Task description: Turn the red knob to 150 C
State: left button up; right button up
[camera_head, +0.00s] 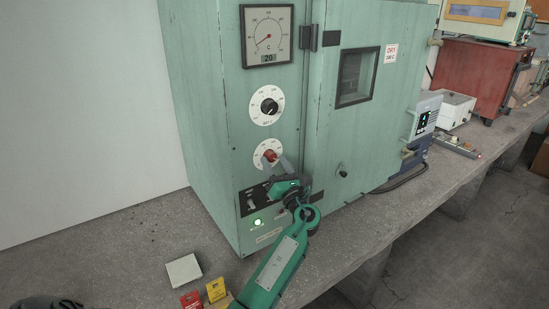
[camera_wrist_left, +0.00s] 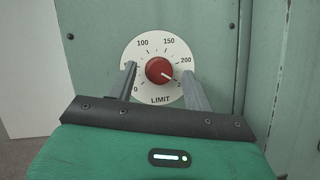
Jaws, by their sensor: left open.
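The red knob (camera_head: 269,156) is on the lower dial of the green oven's front panel. In the left wrist view the red knob (camera_wrist_left: 159,70) sits in the middle of a white dial marked LIMIT, with 0, 100, 150 and 200 readable. Its pale pointer mark appears to point to the lower right, past 200, at a number partly hidden by a finger. My left gripper (camera_head: 276,165) is in front of this dial, open, with one finger on each side of the knob. Gaps show between fingers and knob in the wrist view. My right gripper is not seen.
Above are a black knob (camera_head: 269,106) and a gauge (camera_head: 267,36) showing 20. Below is a switch panel with a lit green lamp (camera_head: 257,222). The oven door (camera_head: 375,110) is to the right. A pale tile (camera_head: 184,270) and small red and yellow boxes lie on the bench.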

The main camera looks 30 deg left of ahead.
pick_arm(q)
jog(key=shift+w+a+r, duration=0.2)
jog(key=shift+w+a, duration=0.1)
jog(key=shift+a, duration=0.2)
